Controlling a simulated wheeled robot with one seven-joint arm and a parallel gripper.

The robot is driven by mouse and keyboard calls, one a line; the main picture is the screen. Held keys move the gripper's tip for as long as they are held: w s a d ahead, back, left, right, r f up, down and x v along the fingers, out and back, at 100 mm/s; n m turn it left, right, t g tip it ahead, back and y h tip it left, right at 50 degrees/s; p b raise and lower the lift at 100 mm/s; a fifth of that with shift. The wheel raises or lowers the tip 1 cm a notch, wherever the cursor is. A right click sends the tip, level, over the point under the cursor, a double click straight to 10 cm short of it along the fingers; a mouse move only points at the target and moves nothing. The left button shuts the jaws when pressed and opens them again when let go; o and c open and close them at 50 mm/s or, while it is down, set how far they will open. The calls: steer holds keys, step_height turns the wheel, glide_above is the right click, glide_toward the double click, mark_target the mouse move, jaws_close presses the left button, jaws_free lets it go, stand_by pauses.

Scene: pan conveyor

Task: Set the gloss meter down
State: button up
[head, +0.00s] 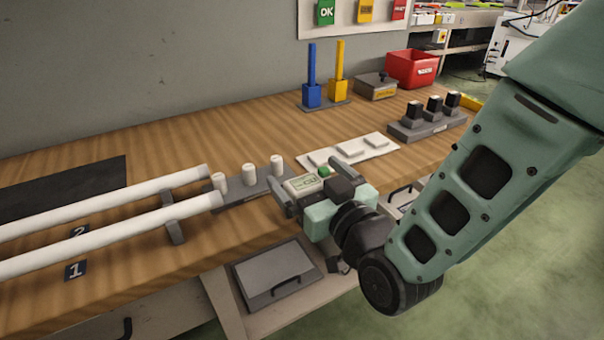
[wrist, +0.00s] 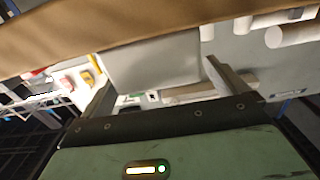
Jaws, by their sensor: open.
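The gloss meter (head: 301,186) is a pale box with a small display on top and a green knob at its right. It stands at the table's front edge, just right of the grey stand with white posts. My gripper (head: 303,183) reaches in level from the front right, its open fingers on either side of the meter. In the upside-down wrist view, the meter's plain grey face (wrist: 155,60) lies between the two spread fingers (wrist: 160,88) and meets the brown tabletop. Gaps show beside it. Its underside is hidden.
The grey stand (head: 245,190) bears white posts close by on the left. Two long white rollers (head: 110,209) end beside it. A white board with pale tiles (head: 350,150) lies behind. Dark-topped blocks (head: 430,118) stand at right. A grey drawer box (head: 275,275) sits below the table edge.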

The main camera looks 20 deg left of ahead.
mark_target(310, 181)
steer(key=c, duration=1.4)
steer(key=shift+o, duration=0.3)
steer(key=shift+r, duration=0.1)
step_height(310, 181, up, 10)
steer(key=p, duration=0.1)
